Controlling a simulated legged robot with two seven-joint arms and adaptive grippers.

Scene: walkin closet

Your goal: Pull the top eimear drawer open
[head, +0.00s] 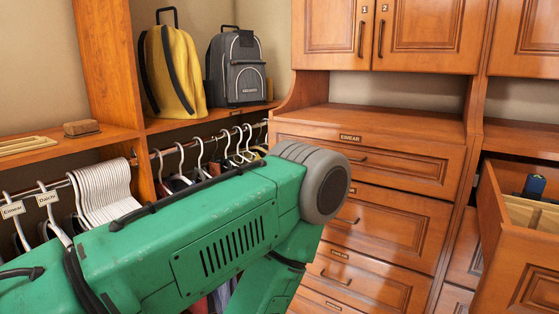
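The top Eimear drawer (418,170) is in the wooden cabinet in the middle of the head view and looks closed. An "EIMEAR" label (350,138) is just above its left part. Its dark handle (358,159) shows beside the grey round joint of my green arm. The arm comes in from the left and hides the left part of the cabinet front. Neither of my grippers is in view, so their grip cannot be seen.
More drawers (390,228) sit below, looking closed. At the right, another drawer (490,205) stands open, with a wooden divider and a dark blue item inside. Hanging clothes and white hangers (103,190), a yellow backpack (170,75) and a grey backpack (238,68) are at the left.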

